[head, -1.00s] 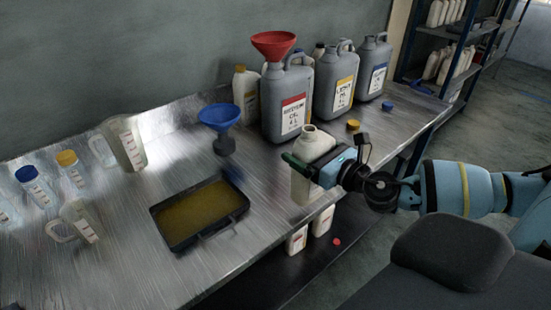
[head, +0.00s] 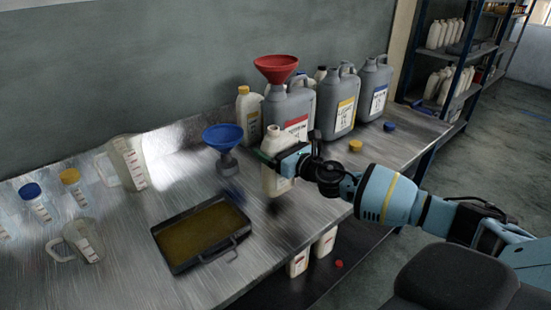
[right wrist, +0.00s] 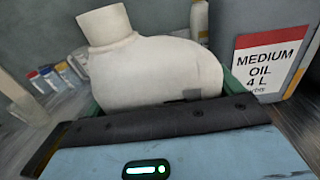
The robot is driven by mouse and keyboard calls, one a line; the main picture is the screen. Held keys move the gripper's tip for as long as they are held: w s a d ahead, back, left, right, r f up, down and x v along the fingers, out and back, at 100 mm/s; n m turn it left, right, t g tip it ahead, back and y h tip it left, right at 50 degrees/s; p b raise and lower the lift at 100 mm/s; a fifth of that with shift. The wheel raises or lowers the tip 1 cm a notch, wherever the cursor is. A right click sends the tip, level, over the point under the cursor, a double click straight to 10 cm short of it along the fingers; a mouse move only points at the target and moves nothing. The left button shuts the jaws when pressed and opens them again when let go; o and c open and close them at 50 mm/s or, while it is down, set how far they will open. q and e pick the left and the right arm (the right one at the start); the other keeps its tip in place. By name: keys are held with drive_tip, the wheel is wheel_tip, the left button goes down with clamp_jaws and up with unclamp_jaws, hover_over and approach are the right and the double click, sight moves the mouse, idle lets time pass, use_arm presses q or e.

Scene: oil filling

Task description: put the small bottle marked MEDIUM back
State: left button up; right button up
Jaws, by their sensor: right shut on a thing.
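My right gripper (head: 274,158) is shut on an open-necked cream bottle (head: 272,178), held upright in the head view. A dark patch lies on the table below it, so it seems slightly raised. In the right wrist view the bottle (right wrist: 155,70) fills the middle, its neck uncapped; no marking on it can be read. A large grey jug (head: 285,110) behind it has a red-topped label reading MEDIUM OIL 4 L, also seen on the jug (right wrist: 255,20) in the right wrist view. My left gripper is not in view.
A red funnel (head: 276,66) sits on the MEDIUM jug; a blue funnel (head: 223,140) stands left of the bottle. Nearby are a drip tray (head: 160,240), a yellow-capped bottle (head: 248,112), grey jugs (head: 337,110) and a yellow cap (head: 355,146). White bottles (head: 325,243) stand on the lower shelf.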

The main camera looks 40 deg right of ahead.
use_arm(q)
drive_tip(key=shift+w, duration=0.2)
use_arm(e)
wheel_tip(320, 180, down, 4)
drive_tip(key=shift+b, duration=0.95)
drive_tip(key=o, duration=1.1)
drive_tip(key=shift+r, duration=0.1)
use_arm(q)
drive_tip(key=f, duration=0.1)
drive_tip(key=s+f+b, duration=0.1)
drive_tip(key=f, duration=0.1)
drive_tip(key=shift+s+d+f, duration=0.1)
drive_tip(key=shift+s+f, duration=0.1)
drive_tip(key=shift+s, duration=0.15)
use_arm(e)
drive_tip(key=s, duration=0.4)
drive_tip(key=s+d, duration=0.1)
drive_tip(key=s, duration=0.3)
drive_tip(key=s+d, duration=0.1)
drive_tip(key=s, duration=0.2)
drive_tip(key=shift+s+r, duration=0.2)
drive_tip(key=shift+s, duration=0.2)
